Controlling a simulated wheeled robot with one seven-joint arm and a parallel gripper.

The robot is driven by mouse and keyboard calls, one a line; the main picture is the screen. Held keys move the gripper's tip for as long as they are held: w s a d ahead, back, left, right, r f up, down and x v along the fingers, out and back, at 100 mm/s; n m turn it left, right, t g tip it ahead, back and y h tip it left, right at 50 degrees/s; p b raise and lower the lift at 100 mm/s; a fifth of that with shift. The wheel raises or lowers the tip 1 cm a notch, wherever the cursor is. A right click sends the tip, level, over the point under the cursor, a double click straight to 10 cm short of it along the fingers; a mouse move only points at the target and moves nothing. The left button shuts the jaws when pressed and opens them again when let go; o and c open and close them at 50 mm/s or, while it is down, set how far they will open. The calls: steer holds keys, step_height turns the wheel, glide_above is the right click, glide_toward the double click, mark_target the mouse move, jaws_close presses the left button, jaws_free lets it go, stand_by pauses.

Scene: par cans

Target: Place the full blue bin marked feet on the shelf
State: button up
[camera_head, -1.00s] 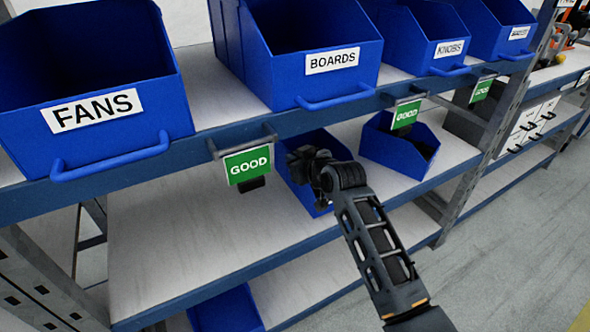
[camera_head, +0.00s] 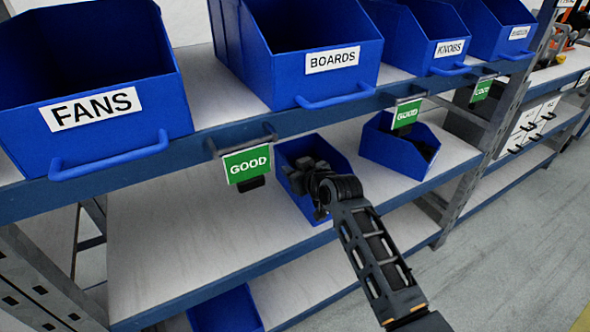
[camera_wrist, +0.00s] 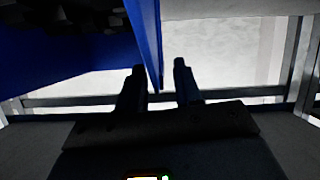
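A blue bin (camera_head: 300,152) with dark contents sits on the middle shelf, behind my arm. Its front is hidden, so I cannot read a label, and no mark saying feet shows anywhere. My gripper is at this bin in the head view, where my wrist covers its fingers. In the wrist view, the two fingers of my gripper (camera_wrist: 159,80) are spread apart, with a blue bin wall (camera_wrist: 151,40) reaching down between them. A gap shows between the wall and the right finger. The bin's dark interior lies to the upper left there.
Blue bins marked FANS (camera_head: 110,140), BOARDS (camera_head: 295,75) and KNOBS (camera_head: 425,50) stand on the upper shelf. Another filled blue bin (camera_head: 385,150) is to the right on the middle shelf (camera_head: 180,220). The middle shelf's left part is clear. Green GOOD signs (camera_head: 246,164) hang above it.

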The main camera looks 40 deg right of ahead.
steer(key=p+v, duration=0.1)
steer(key=v, duration=1.1)
steer(key=s+a+f+t+y, duration=0.1)
steer(key=s+a+f, duration=0.1)
steer(key=s+a, duration=0.55)
steer(key=s+a+f, duration=0.1)
steer(key=s+a, duration=0.4)
steer(key=s, duration=0.5)
steer(key=s+a+r+y, duration=0.1)
steer(key=s+a+r, duration=0.1)
steer(key=s, duration=0.3)
steer(key=s+a+r+n+y, duration=0.1)
steer(key=s+a+r, duration=0.1)
steer(key=s+r, duration=0.2)
steer(key=s+a+r+n+t+y, duration=0.1)
steer(key=s+a+r, duration=0.2)
steer(key=s, duration=0.4)
steer(key=shift+s, duration=0.35)
steer(key=shift+a, duration=0.1)
step_height(320, 180, up, 4)
steer(key=p, duration=0.3)
steer(key=shift+f+p, duration=0.2)
steer(key=shift+p, duration=0.1)
